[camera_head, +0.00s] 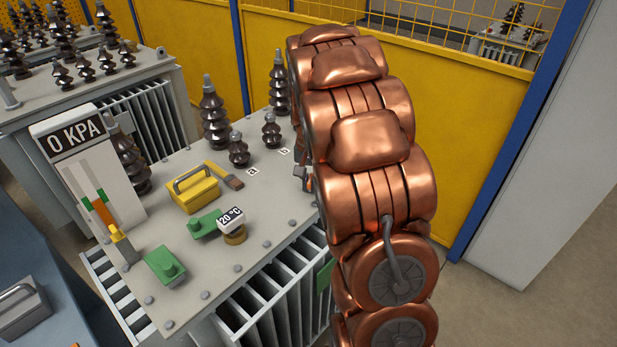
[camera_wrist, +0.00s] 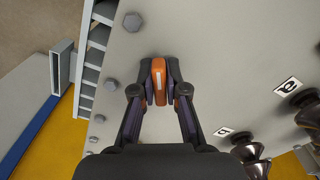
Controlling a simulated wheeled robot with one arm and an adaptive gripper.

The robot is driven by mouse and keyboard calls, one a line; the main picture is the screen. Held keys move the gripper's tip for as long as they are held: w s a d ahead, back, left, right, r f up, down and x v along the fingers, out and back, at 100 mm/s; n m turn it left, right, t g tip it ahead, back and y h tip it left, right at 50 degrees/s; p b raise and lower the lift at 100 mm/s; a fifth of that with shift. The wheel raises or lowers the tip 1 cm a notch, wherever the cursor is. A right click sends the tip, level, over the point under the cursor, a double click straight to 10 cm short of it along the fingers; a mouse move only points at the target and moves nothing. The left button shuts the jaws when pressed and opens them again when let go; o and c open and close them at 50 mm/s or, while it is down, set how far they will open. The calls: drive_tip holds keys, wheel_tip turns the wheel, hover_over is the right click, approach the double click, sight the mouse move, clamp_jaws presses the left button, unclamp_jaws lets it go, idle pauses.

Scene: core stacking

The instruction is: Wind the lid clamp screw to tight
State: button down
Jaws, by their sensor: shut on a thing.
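In the wrist view, an orange clamp screw knob (camera_wrist: 159,80) with a white mark stands at the edge of the grey transformer lid (camera_wrist: 215,50). My gripper (camera_wrist: 158,90) is shut on this knob, with one dark finger on each side. The threaded part under the knob is hidden. In the head view, my copper-coloured arm covers the knob and nearly all of the gripper. The lid (camera_head: 270,205) also shows there.
On the lid stand a yellow box with a handle (camera_head: 193,188), a brush (camera_head: 225,175), green parts (camera_head: 165,265), a 20 °C gauge (camera_head: 232,220) and dark insulators (camera_head: 214,115). A panel (camera_head: 100,170) reads 0 KPA. A yellow fence (camera_head: 480,110) stands behind.

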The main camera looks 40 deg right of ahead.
sight(310, 178)
drive_tip(key=m, duration=0.4)
drive_tip(key=shift+m+p, duration=0.4)
drive_tip(key=c, duration=1.1)
unclamp_jaws()
drive_tip(key=shift+c, duration=0.2)
drive_tip(key=shift+r, duration=0.1)
wheel_tip(310, 178, up, 12)
